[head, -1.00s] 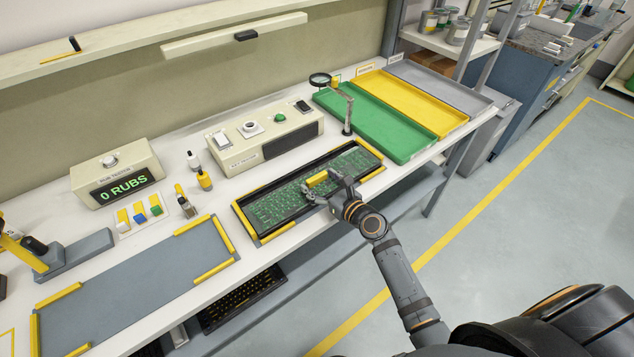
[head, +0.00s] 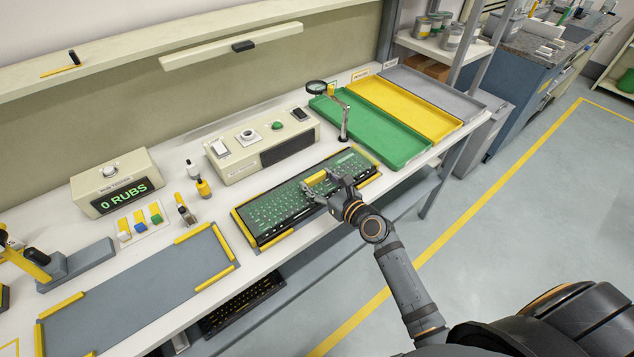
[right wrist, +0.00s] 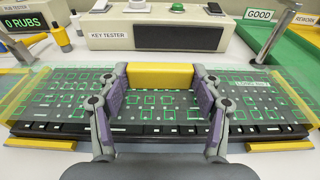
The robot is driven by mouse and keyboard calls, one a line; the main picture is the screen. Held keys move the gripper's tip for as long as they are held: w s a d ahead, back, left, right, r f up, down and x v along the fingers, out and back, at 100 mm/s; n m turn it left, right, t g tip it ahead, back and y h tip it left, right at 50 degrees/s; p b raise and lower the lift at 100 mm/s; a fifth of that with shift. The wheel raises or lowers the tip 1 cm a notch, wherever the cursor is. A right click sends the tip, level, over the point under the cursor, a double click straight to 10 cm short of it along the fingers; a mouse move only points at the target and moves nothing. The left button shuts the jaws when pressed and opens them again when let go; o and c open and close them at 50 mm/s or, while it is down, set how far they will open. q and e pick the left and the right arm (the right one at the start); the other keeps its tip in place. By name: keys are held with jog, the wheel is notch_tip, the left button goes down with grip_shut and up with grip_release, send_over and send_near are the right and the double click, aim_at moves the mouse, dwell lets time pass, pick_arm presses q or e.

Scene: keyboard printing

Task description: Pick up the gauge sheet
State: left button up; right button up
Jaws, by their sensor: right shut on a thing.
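The gauge sheet (head: 283,208) is a clear sheet with green key outlines and a yellow bar handle (head: 316,178). In the right wrist view the sheet (right wrist: 60,98) spreads to both sides of my gripper. It appears to be raised a little over the black keyboard (right wrist: 85,130), whose front edge shows beneath it. My right gripper (head: 328,184) is shut on the yellow handle, which also shows between the fingers in the right wrist view (right wrist: 162,76). My left gripper is not in view.
The key tester (head: 262,147) stands behind the keyboard, and a magnifier on a post (head: 344,120) stands close to its right back corner. Green (head: 375,140), yellow (head: 415,105) and grey trays lie to the right. A grey mat with yellow corner rails (head: 130,300) lies at left.

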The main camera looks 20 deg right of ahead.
jog(key=s+r+p, duration=0.2)
jog(key=s+r, duration=0.6)
jog(key=s, duration=0.4)
jog(key=shift+s+a+r, duration=0.15)
jog(key=shift+s+a, duration=0.15)
jog(key=shift+s, duration=0.1)
